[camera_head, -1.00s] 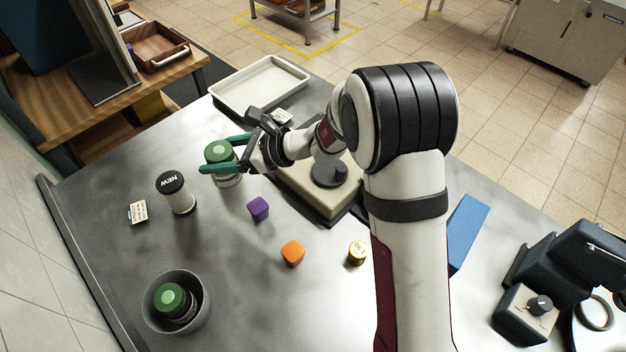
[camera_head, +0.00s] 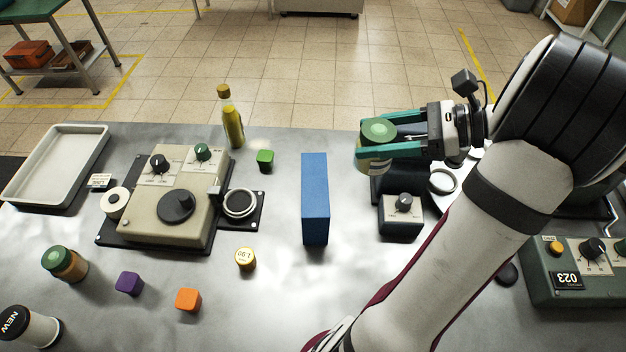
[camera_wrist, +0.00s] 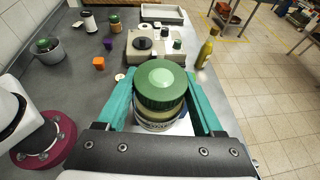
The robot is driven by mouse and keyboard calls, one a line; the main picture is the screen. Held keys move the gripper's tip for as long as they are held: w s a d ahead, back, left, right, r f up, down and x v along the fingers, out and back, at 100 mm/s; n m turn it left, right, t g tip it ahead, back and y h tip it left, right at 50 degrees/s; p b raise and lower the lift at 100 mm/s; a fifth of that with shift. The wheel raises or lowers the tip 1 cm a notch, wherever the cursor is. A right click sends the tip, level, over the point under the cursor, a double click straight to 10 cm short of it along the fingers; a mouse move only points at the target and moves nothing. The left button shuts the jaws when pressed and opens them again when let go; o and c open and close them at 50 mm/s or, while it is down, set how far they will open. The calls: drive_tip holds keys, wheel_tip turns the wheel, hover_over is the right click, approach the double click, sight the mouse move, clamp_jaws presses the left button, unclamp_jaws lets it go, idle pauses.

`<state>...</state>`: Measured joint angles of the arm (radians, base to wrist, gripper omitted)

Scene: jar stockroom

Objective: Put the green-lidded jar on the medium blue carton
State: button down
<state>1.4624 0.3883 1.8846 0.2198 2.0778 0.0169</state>
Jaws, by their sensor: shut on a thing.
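My gripper (camera_head: 376,147) is shut on a green-lidded jar (camera_head: 379,132), held upright between its teal fingers. The wrist view shows the jar (camera_wrist: 160,85) from above, with part of its label and lower body. A blue carton (camera_head: 315,200) stands on the metal table in the head view, left of the held jar and apart from it. Nothing is on its top.
A dark device with a knob (camera_head: 401,215) lies below the held jar. A beige device (camera_head: 165,205) is left of the carton. Bare table lies in front of the carton.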

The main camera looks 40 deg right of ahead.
drive_tip(key=shift+s+f, duration=0.1)
drive_tip(key=shift+f, duration=0.05)
drive_tip(key=w+a+f, duration=0.1)
drive_tip(key=w+f, duration=0.2)
drive_tip(key=w+a+f, duration=0.2)
drive_tip(key=w+f, duration=0.1)
drive_tip(key=f, duration=0.1)
drive_tip(key=w+a+f, duration=0.1)
drive_tip(key=w+f, duration=0.2)
drive_tip(key=shift+w+a+f, duration=0.3)
drive_tip(key=shift+w+a, duration=0.05)
drive_tip(key=shift+w, duration=0.05)
drive_tip(key=shift+f, duration=0.15)
drive_tip(key=shift+c, duration=0.2)
unclamp_jaws()
